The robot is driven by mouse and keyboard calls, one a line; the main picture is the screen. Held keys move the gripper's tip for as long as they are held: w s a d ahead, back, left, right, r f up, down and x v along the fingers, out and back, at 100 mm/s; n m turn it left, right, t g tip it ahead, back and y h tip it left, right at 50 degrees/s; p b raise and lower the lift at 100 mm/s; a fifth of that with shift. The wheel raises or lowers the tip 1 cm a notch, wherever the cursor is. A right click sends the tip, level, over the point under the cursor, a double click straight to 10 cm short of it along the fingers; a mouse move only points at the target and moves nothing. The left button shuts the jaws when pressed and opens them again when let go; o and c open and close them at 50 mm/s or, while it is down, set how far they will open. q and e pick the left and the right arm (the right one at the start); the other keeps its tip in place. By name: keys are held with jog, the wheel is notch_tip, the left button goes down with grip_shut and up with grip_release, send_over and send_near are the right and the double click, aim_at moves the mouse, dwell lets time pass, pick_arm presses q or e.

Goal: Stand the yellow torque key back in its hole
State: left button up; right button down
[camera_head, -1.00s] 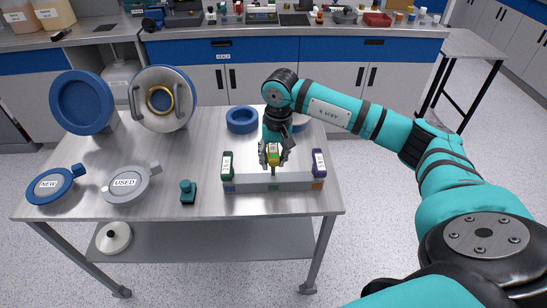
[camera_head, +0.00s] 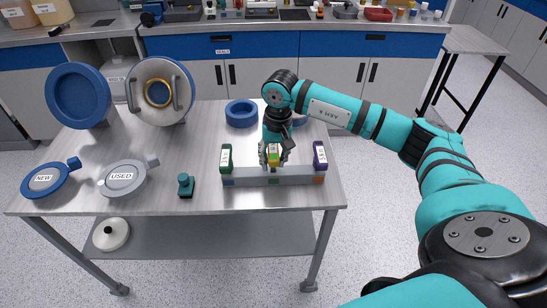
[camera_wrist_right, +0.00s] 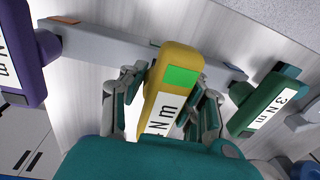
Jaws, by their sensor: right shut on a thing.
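The yellow torque key (camera_head: 273,156) has a green patch and an "N m" label. It is held in my right gripper (camera_head: 273,158), whose fingers stand on either side of it in the right wrist view (camera_wrist_right: 165,105). The key is upright over the middle of the grey holder block (camera_head: 251,180), between the green torque key (camera_head: 226,158) and the purple torque key (camera_head: 320,156). In the right wrist view, the yellow key (camera_wrist_right: 168,85) overlaps the block (camera_wrist_right: 110,48). The hole and the key's lower end are hidden, so I cannot tell how deep it sits. My left gripper is out of view.
A small teal tool (camera_head: 185,185) stands left of the block. The "USED" grey disc (camera_head: 122,180) and "NEW" blue disc (camera_head: 45,181) lie further left. A blue ring (camera_head: 241,114) sits behind. The table (camera_head: 190,143) between is clear.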

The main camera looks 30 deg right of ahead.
jog(key=shift+f+b, duration=0.75)
jog(key=shift+f, duration=0.25)
jog(key=c, duration=0.9)
grip_release()
jog(key=shift+r, duration=0.1)
